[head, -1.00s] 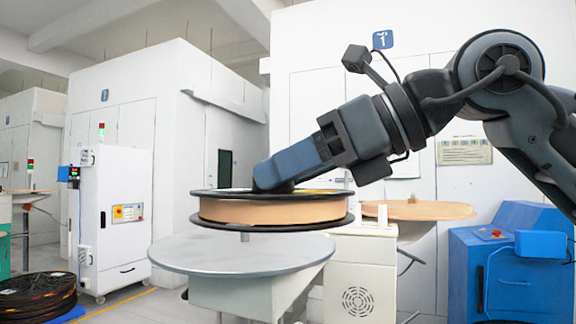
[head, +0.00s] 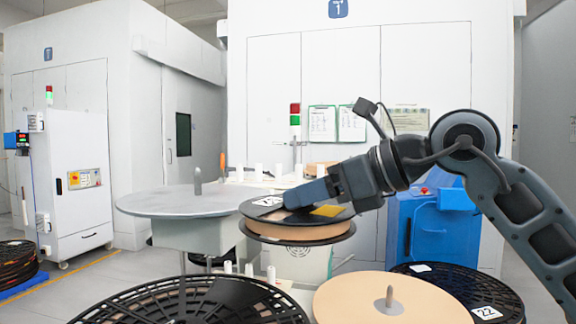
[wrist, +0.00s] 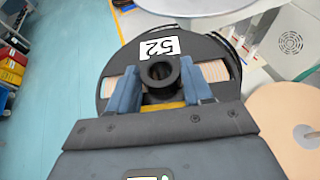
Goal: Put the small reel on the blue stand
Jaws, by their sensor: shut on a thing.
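In the wrist view the blue-grey fingers of my gripper (wrist: 160,90) clamp either side of the black hub of the small reel (wrist: 115,62), whose label reads 52. A blue cabinet-like unit (head: 425,228) stands behind my arm at the right. I cannot tell whether it is the blue stand.
The grey round table (head: 165,202) has an upright peg. In front are a large black reel (head: 120,308), a tan disc with a peg (head: 345,300) and a black reel labelled 22 (head: 480,290). A white cabinet (head: 75,190) stands left, with open floor beside it.

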